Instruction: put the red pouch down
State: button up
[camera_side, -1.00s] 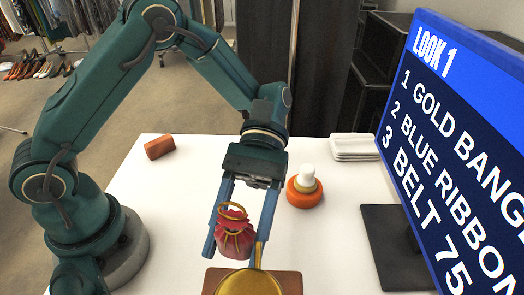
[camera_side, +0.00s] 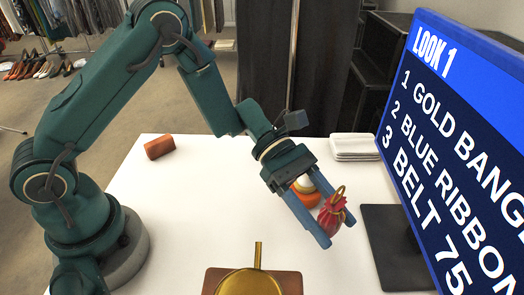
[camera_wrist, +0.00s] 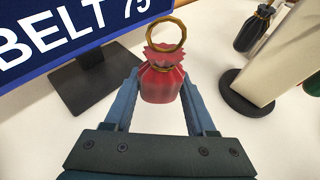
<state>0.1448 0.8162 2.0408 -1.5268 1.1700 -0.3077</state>
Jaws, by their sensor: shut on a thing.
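The red pouch (camera_side: 332,208) has a gold ring at its neck and is held upright between the blue fingers of my gripper (camera_side: 333,222). In the wrist view the red pouch (camera_wrist: 161,80) sits between the fingertips of my gripper (camera_wrist: 162,88), its gold ring at the top. The gripper is shut on the pouch. In the side view the pouch appears over the white table, to the left of the screen's stand; its height above the table is hard to tell.
The screen (camera_side: 455,130) stands at the right on a dark base (camera_side: 395,250). A gold pan (camera_side: 250,283) rests on a brown board (camera_side: 291,283) at the front. White trays (camera_side: 354,148) lie at the back.

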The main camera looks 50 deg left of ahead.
send_over(334, 272)
notch_tip(334, 272, down, 3)
jog(key=shift+r, duration=0.15)
jog(key=shift+f, duration=1.95)
jog(key=shift+f, duration=0.1)
jog(key=o, duration=1.3)
jog(key=shift+o, duration=0.2)
